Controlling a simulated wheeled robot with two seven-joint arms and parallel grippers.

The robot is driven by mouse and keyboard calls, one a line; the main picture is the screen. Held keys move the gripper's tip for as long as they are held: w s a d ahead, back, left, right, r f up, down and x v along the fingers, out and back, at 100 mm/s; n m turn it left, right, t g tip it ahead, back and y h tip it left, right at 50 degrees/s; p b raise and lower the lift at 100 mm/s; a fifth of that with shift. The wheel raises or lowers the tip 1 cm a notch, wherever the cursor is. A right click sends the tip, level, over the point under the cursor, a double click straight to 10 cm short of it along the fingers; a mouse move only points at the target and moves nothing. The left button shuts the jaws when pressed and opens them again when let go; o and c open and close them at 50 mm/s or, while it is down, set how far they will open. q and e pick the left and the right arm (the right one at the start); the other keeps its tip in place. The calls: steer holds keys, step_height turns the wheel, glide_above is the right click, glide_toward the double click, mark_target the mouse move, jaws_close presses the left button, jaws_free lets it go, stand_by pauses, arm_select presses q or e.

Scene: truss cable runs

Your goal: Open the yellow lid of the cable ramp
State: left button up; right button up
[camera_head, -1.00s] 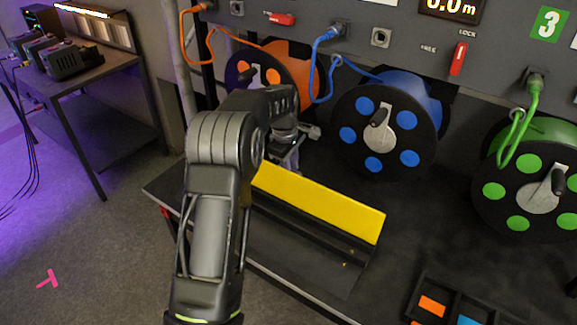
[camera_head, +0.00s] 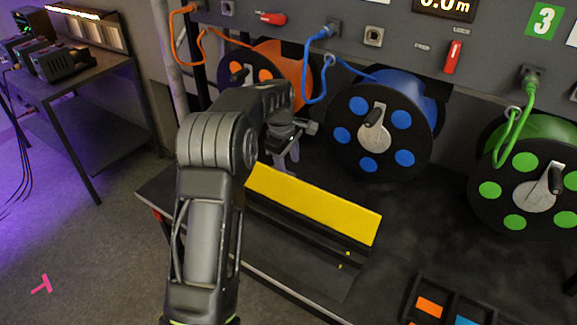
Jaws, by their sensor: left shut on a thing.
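The yellow lid (camera_head: 314,205) of the cable ramp is a long bar, tilted up along the back of the ramp. The dark ramp body (camera_head: 295,246) lies in front of it on the table, with its channel showing. My left arm comes in from the lower left and hides the ramp's left end. My left gripper (camera_head: 291,156) is at the back upper edge of the lid, near its left end, and is shut on it. The fingertips are small and partly hidden, so the exact contact is unclear. My right gripper is out of view.
Orange (camera_head: 283,75), blue (camera_head: 378,130) and green (camera_head: 530,175) cable reels stand behind the ramp, under a grey panel with sockets. A black tray (camera_head: 450,300) with coloured pieces lies at the front right. The black table (camera_head: 415,225) between is clear.

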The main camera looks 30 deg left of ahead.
arm_select(q)
step_height(320, 180, up, 6)
steer(key=s, duration=0.1)
steer(key=shift+r+b, duration=0.2)
steer(key=shift+b, duration=0.15)
steer(key=shift+s+f, duration=0.15)
